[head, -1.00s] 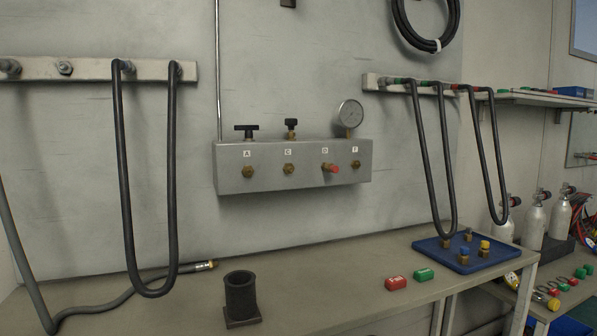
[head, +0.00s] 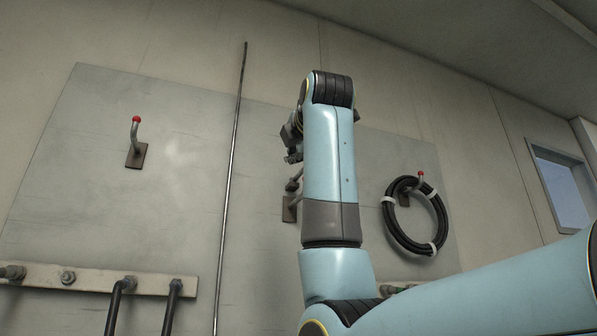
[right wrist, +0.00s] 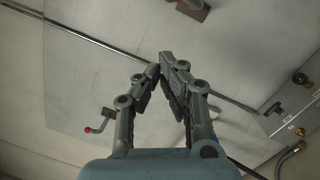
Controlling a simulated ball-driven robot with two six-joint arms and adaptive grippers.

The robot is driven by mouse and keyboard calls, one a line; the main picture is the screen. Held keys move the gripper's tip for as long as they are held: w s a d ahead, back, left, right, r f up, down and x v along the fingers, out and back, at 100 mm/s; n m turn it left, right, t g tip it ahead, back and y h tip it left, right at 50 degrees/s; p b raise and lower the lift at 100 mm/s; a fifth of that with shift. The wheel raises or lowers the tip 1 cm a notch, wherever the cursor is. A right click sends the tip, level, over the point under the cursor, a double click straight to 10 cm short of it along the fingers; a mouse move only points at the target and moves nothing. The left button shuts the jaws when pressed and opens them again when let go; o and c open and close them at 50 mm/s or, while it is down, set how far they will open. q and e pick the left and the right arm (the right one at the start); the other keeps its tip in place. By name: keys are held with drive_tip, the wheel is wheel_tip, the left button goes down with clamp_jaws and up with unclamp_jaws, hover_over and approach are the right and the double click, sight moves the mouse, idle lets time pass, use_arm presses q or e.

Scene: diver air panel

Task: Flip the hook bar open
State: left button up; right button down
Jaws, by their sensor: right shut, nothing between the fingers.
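My right gripper (head: 292,157) shows partly behind my blue arm in the head view, in front of the wall panel. In the right wrist view its fingertips (right wrist: 160,66) are together and hold nothing. A hook mount (head: 290,208) is just below the gripper in the head view, partly hidden by my arm. Another hook (head: 135,143) with a red tip stands out at the left, and it also shows in the wrist view (right wrist: 101,124). I cannot tell which part is the hook bar. My left gripper is out of view.
A thin vertical rod (head: 234,150) runs left of my arm. A coiled black hose (head: 388,222) hangs on a red-tipped hook at the right. A pale rail (head: 45,278) with fittings and hoses is at the lower left. The panel between the left hook and rod is clear.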

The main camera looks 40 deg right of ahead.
drive_tip(key=shift+w, duration=0.1)
drive_tip(key=w+d+r+p, duration=0.3)
drive_tip(key=w+d+p, duration=0.1)
drive_tip(key=w+d, duration=0.3)
drive_tip(key=shift+w, duration=0.85)
drive_tip(key=shift+s+d, duration=0.1)
drive_tip(key=shift+d, duration=0.1)
